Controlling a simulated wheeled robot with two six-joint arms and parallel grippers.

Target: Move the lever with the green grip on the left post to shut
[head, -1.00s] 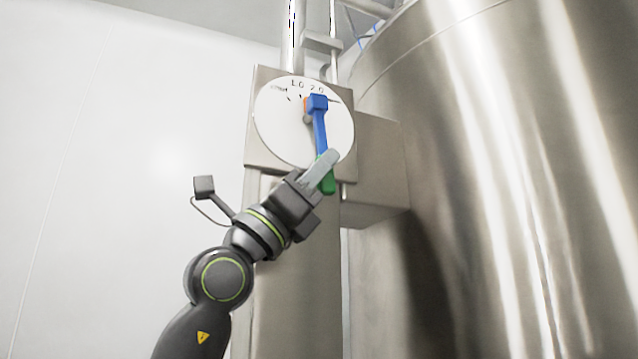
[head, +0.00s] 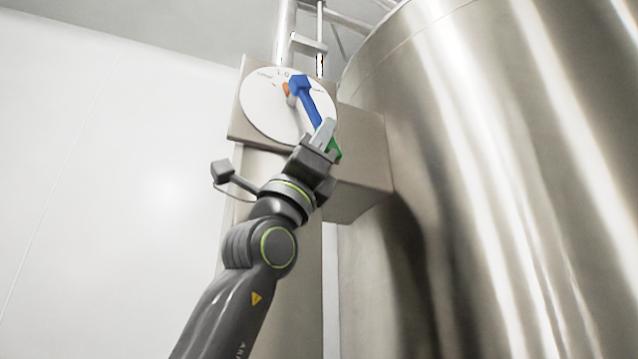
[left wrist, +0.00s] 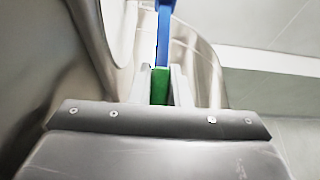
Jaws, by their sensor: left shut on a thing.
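The lever has a blue arm (head: 312,105) and a green grip (head: 335,151). It is mounted on a round white dial (head: 262,108) on the post (head: 285,230). The lever slants down and to the right from its hub. An orange pointer (head: 286,89) shows beside the hub. Printed marks on the dial are too small to read fully. My left gripper (head: 325,136) is shut on the green grip, which also shows between the fingers in the left wrist view (left wrist: 160,86). Part of the grip is hidden by the fingers. My right gripper is not in view.
A large shiny steel vessel (head: 480,200) fills the right side. A steel box (head: 360,160) sits behind the dial, close to the lever's right. Pipes (head: 285,30) rise above the dial. The space left of the post is open, with a plain white wall behind.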

